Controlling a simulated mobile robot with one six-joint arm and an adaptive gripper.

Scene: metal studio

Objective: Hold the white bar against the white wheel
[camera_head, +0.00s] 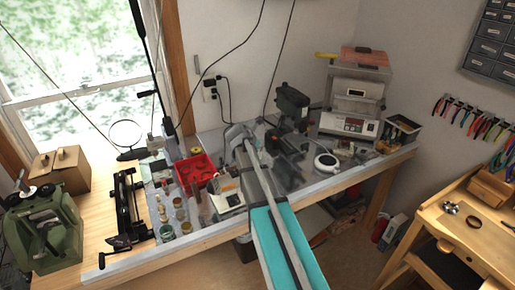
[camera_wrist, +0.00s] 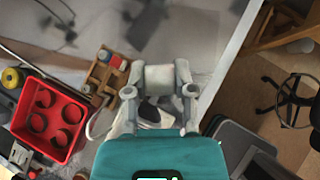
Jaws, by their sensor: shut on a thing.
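My gripper (camera_wrist: 159,82) is shut on a pale block, which looks like the white bar (camera_wrist: 159,77), held between its two fingertips. In the head view my gripper (camera_head: 236,134) is at the far end of my arm, over the workbench, and the bar cannot be made out there. I cannot clearly identify the white wheel in either view. A round white item with a dark centre (camera_head: 327,163) lies on the bench to the right of my arm; I cannot tell whether it is the wheel. No contact between bar and wheel can be seen.
A red tray (camera_head: 194,170) sits left of my arm and shows in the wrist view (camera_wrist: 48,123). A dark drill-press-like machine (camera_head: 291,108) and a white device (camera_head: 349,108) stand behind. Small jars (camera_head: 181,215) crowd the front left. A wooden workbench (camera_head: 466,225) stands right.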

